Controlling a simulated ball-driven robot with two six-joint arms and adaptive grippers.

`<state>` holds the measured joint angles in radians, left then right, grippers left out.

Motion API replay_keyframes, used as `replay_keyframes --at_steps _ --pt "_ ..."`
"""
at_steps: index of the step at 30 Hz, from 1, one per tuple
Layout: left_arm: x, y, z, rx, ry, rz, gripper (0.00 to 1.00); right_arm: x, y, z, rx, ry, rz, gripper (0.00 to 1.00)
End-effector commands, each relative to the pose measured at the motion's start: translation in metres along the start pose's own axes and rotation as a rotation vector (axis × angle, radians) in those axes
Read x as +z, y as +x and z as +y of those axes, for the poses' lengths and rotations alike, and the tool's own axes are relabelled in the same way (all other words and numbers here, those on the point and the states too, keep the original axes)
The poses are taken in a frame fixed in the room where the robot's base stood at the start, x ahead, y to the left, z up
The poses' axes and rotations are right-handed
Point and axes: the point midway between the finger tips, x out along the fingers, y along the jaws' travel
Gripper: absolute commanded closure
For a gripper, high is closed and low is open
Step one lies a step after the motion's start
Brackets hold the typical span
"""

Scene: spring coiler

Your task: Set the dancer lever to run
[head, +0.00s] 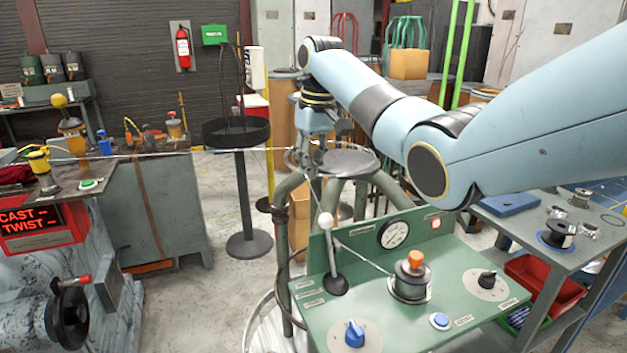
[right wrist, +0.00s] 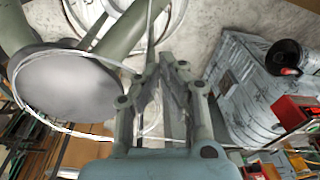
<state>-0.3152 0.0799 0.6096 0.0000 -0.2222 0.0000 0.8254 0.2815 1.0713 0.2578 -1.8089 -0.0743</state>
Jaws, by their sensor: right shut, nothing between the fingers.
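The dancer lever (head: 331,250) stands on the green control panel (head: 455,322). It has a white ball knob on a thin metal rod and a black round base, and its rod leans slightly left toward the top. Small label plates sit left of its base; their text is too small to read. My right gripper (head: 312,165) points down behind the panel, above and beyond the lever knob and apart from it. In the right wrist view its fingers (right wrist: 174,75) are shut with nothing between them. I cannot make out the lever there. My left gripper is not in view.
The panel also carries a gauge (head: 395,234), an orange-topped post (head: 412,277), a blue knob (head: 354,334), a blue button (head: 440,320) and a black knob (head: 487,279). A wire runs near my gripper. A round grey plate (head: 348,163) on green legs stands behind the panel.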

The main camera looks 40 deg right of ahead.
Motion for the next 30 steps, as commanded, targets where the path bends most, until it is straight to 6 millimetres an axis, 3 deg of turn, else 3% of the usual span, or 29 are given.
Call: replay_keyframes --at_steps 3,6,14,21,30 --pt "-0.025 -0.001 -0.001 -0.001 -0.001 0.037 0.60 0.001 0.021 -0.001 -0.001 0.000 -0.006 1.00" --pt "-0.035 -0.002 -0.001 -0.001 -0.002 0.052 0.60 0.002 0.043 -0.001 -0.002 0.000 -0.006 1.00" --pt "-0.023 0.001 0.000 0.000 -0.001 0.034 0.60 0.001 0.089 -0.001 -0.001 0.000 -0.003 1.00" --pt "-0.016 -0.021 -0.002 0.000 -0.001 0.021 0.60 0.025 0.077 0.000 0.002 -0.001 0.000 1.00" --pt "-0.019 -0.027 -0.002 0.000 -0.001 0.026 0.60 0.039 0.074 0.000 0.000 -0.001 0.000 1.00"
